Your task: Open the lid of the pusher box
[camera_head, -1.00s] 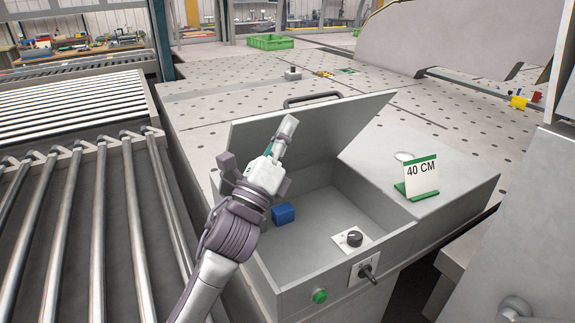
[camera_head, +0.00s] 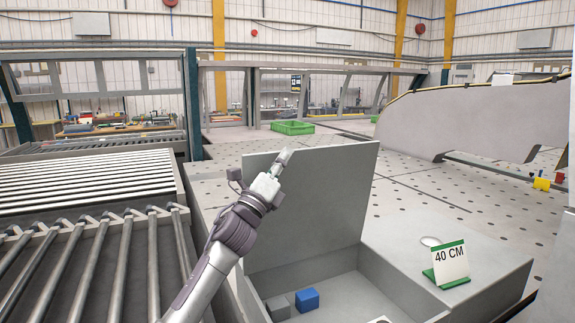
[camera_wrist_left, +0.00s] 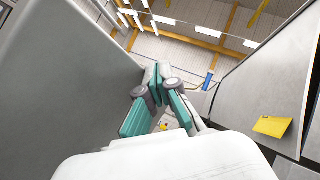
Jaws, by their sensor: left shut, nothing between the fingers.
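The pusher box (camera_head: 495,262) stands at the lower right of the head view, with its grey lid (camera_head: 330,195) raised and standing upright at the back. The open inside shows a blue block (camera_head: 307,299) and a grey block (camera_head: 278,308). My left gripper (camera_head: 285,155) is shut and empty, in front of the lid's upper left part; I cannot tell whether it touches the lid. In the left wrist view the shut fingers (camera_wrist_left: 157,75) are beside a large grey panel at the left. My right gripper is not in view.
A roller conveyor (camera_head: 90,245) lies to the left of the box. A green and white "40 CM" sign (camera_head: 449,264) stands on the box's right top. A perforated table (camera_head: 420,190) spreads behind, with a green crate (camera_head: 292,128) farther back.

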